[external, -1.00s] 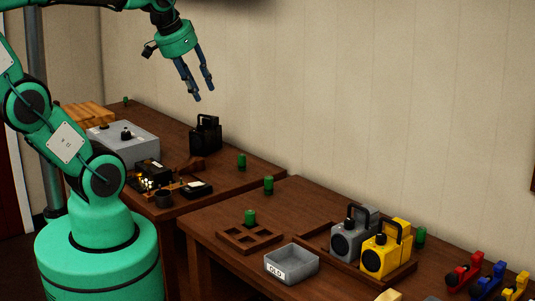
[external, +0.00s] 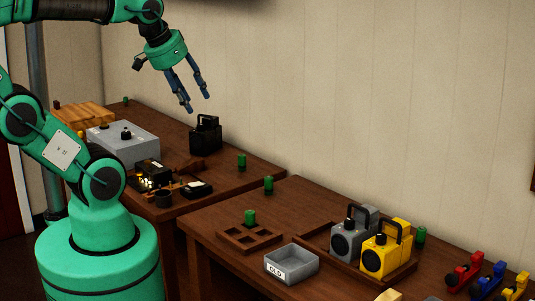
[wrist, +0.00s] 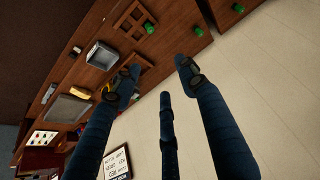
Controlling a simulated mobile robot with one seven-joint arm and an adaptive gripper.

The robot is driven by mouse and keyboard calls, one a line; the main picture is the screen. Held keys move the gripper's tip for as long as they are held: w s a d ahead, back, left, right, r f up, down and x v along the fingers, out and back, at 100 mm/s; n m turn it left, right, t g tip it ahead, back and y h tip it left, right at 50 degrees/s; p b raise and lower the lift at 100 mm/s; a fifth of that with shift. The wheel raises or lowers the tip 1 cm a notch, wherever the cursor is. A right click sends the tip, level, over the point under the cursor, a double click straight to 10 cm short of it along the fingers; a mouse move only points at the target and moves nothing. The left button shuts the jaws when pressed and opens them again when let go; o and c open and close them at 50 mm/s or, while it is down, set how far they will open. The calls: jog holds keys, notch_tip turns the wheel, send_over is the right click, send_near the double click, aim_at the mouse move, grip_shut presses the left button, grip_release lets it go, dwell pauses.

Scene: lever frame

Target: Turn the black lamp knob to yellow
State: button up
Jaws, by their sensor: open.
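The black lamp (external: 206,135), a boxy lantern with a top handle, stands upright at the back of the left table in the external view. I cannot make out its knob or what the knob points to. My gripper (external: 197,102) is open and empty, its fingers pointing down, above the black lamp and apart from it in the picture. In the wrist view my gripper (wrist: 160,75) shows spread fingers with nothing between them. I cannot pick out the black lamp there.
A grey box (external: 140,148) with black knobs stands left of the lamp. Small dark items lie in front. The right table (external: 210,220) holds a grey lamp (external: 346,241), a yellow lamp (external: 374,257) and a bin (external: 291,272) marked OLD. Green pegs stand on both tables.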

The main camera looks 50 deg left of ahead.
jog(key=w+a+r+n+g+p, duration=0.1)
jog(key=w+a+r+n+p, duration=0.2)
jog(key=w, duration=0.4)
jog(key=w+a+r+n+g+p, duration=0.1)
jog(key=w+a+r+n, duration=0.2)
jog(key=w+a, duration=0.35)
jog(key=n+g+p, duration=0.4)
jog(key=n+p, duration=0.8)
jog(key=n, duration=0.4)
send_over(201, 124)
notch_tip(201, 124, down, 24)
jog(key=shift+s+f, duration=0.1)
jog(key=shift+f, duration=0.1)
jog(key=shift+f, duration=0.1)
jog(key=shift+f+p, duration=0.9)
jog(key=shift+f, duration=5.9)
